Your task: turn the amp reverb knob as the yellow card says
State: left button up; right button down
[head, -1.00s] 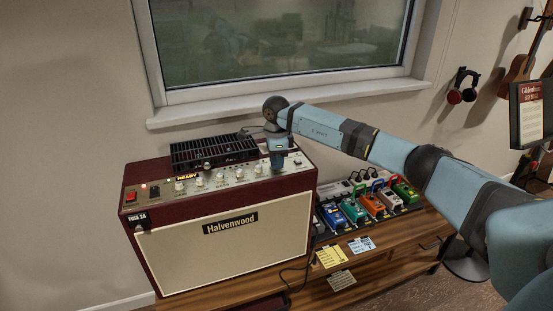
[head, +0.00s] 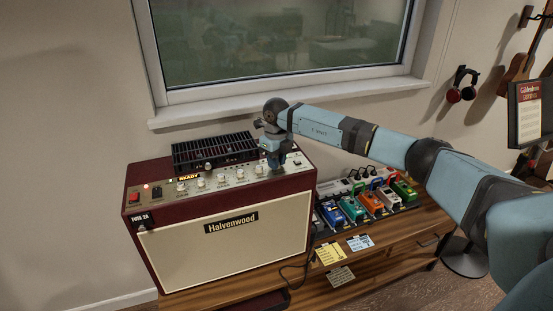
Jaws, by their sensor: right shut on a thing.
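The Halvenwood amp (head: 228,227) stands on a wooden bench, with a row of white knobs (head: 201,183) on its top panel. My right gripper (head: 277,170) points down at the right end of that panel and is shut on a knob there. The gripper hides the knob, its label and its pointer. The yellow card (head: 330,253) lies flat on the bench to the right of the amp; its writing is too small to read. My left gripper is not in view.
A black vented unit (head: 213,150) sits on the amp's back. Several coloured pedals stand on a board to the right, with a blue card (head: 361,242) and a grey card (head: 340,276) in front. A window sill (head: 290,104) is behind.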

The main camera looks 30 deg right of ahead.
jog(key=shift+m, duration=1.1)
jog(key=c, duration=1)
grip_release()
notch_tip(320, 180, up, 14)
jog(key=shift+b, duration=0.3)
jog(key=shift+f, duration=0.1)
